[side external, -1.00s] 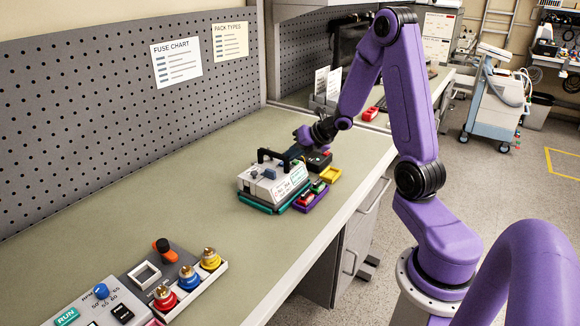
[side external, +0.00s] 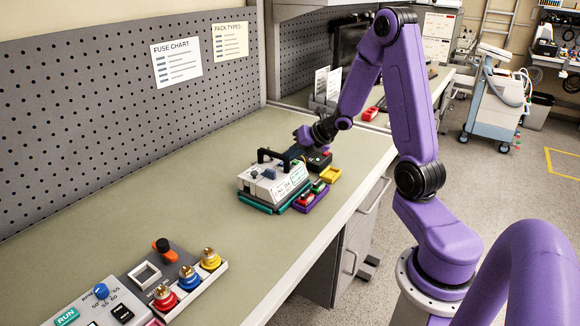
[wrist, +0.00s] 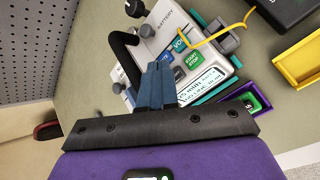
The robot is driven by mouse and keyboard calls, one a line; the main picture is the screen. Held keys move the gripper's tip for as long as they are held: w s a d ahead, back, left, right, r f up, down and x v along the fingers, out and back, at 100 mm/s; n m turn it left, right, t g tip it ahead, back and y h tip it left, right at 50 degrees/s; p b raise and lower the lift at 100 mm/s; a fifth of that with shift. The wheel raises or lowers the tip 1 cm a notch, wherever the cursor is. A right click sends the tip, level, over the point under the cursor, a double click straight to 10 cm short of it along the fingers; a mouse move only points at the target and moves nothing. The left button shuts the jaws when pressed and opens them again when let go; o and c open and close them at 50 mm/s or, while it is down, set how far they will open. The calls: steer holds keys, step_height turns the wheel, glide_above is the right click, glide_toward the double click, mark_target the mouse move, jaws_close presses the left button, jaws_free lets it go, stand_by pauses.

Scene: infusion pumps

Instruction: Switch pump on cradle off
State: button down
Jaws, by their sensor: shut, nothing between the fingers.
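The pump (side external: 272,183) is a white box with a black handle, sitting on a teal cradle (side external: 257,206) on the bench. In the wrist view the pump (wrist: 150,42) shows a knob near a BATTERY label, a blue button, a green START button (wrist: 193,59) and a small display (wrist: 201,82). My gripper (wrist: 156,68) is shut and empty, its blue fingers pointing at the pump's face beside the buttons. Whether the fingertips touch the pump I cannot tell. In the side view my gripper (side external: 298,150) is at the pump's far side, partly hidden.
A purple tray (side external: 313,201) with small coloured items lies right of the pump. A yellow tray (side external: 330,175) and a black box (side external: 319,160) are behind it. A control panel with coloured knobs (side external: 188,278) stands at the front. The bench between is clear.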

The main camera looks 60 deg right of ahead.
mark_target(293, 168)
steer(key=shift+f, duration=0.1)
steer(key=shift+f, duration=0.35)
steer(key=shift+f, duration=0.45)
stand_by(1.2)
steer(key=shift+r, duration=0.9)
steer(key=shift+r, duration=2.5)
